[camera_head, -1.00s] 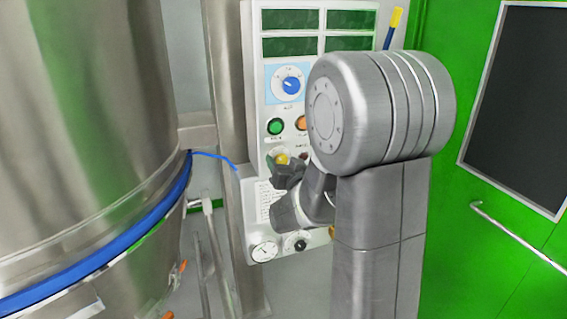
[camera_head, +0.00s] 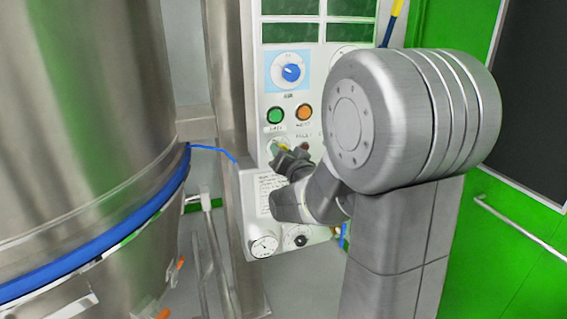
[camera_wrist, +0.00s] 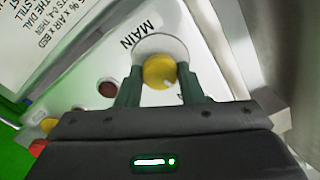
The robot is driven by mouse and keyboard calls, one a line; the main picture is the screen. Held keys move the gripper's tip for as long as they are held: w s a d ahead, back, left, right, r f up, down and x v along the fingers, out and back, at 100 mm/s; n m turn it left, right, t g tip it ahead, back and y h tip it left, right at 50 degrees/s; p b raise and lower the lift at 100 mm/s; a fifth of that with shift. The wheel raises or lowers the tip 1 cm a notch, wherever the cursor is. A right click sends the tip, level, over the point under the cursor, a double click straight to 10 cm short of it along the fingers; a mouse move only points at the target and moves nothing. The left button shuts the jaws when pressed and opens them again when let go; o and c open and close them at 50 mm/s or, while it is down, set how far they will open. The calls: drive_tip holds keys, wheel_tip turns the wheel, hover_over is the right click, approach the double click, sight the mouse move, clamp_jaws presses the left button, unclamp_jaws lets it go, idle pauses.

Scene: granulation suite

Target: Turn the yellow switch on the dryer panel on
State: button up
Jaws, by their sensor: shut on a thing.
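The dryer panel (camera_head: 258,165) is a pale upright box with dials and buttons. The yellow switch (camera_wrist: 159,71) is a round knob on a pale disc marked MAIN, with a small white mark on its lower right edge in the wrist view. My gripper (camera_wrist: 160,85) has one dark green finger on each side of the knob and is shut on it. In the head view my gripper (camera_head: 281,155) reaches the panel's lower left part, and the fingers mostly hide the knob.
A green button (camera_head: 275,115) and an orange button (camera_head: 304,112) sit just above. A blue dial (camera_head: 291,72) is higher. A gauge (camera_head: 264,246) is below. A large steel vessel (camera_head: 80,120) stands close on the left, and a green door (camera_head: 475,240) is on the right.

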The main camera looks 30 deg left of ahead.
drive_tip(key=m+b, duration=0.7)
drive_tip(key=m, duration=0.1)
drive_tip(key=shift+f+m, duration=0.15)
drive_tip(key=shift+m, duration=0.45)
drive_tip(key=o, duration=1)
drive_tip(key=shift+d, duration=0.1)
drive_tip(key=v, duration=1.3)
drive_tip(key=shift+s+d, duration=0.2)
drive_tip(key=shift+d, duration=0.05)
